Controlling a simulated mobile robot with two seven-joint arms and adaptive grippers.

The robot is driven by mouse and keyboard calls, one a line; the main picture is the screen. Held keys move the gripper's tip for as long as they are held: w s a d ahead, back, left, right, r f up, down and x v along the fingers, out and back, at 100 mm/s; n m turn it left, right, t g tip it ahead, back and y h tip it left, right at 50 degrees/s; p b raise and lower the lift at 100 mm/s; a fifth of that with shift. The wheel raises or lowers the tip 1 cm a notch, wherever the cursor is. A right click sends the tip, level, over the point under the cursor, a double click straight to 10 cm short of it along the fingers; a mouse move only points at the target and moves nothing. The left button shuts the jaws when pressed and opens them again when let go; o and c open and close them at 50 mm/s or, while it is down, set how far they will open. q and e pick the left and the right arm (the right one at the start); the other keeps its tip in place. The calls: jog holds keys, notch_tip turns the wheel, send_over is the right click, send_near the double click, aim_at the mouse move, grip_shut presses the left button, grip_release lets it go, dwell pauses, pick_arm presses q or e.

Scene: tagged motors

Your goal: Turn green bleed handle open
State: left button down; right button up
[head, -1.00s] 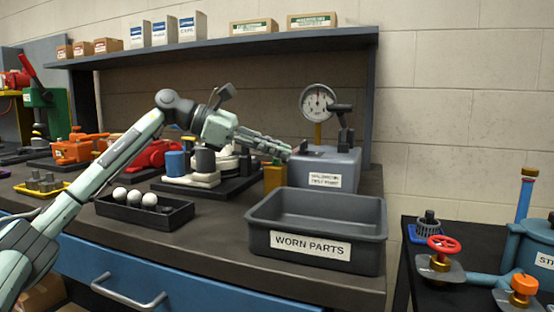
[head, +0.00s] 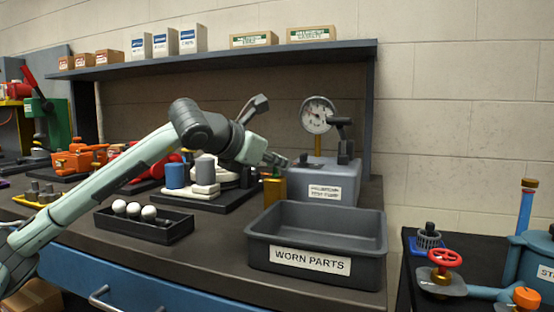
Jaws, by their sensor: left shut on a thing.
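A grey test pump (head: 334,172) with a white label stands at the back right of the bench. A round dial gauge (head: 318,114) rises from it on a brass stem, beside a black lever (head: 340,122). A brass block (head: 274,190) sits at the pump's left side. My left gripper (head: 276,160) is just above this block, shut on the green bleed handle. The fingers hide nearly all of the handle, so its angle cannot be read. My right gripper is out of view.
A grey bin (head: 262,256) marked WORN PARTS stands in front of the pump. A black tray (head: 168,228) with white balls and a dark base with blue and grey cylinders lie left. A shelf (head: 225,60) with boxes hangs above. A side table at right holds a red valve wheel (head: 444,258).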

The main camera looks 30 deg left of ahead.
pick_arm(q)
jog(key=shift+n+g+y, duration=0.3)
jog(key=shift+n+y, duration=1.4)
jog(key=shift+y, duration=0.3)
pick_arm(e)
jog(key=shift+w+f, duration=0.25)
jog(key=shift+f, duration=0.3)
pick_arm(q)
jog(key=shift+f, duration=0.15)
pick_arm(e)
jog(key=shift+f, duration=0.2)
pick_arm(q)
jog(key=c, duration=1.6)
grip_release()
jog(key=shift+s, duration=0.1)
jog(key=shift+s+r, duration=0.15)
jog(key=shift+r, duration=0.05)
jog(key=v, duration=1.1)
jog(key=shift+s+d+r, duration=0.1)
jog(key=shift+s+d, duration=0.15)
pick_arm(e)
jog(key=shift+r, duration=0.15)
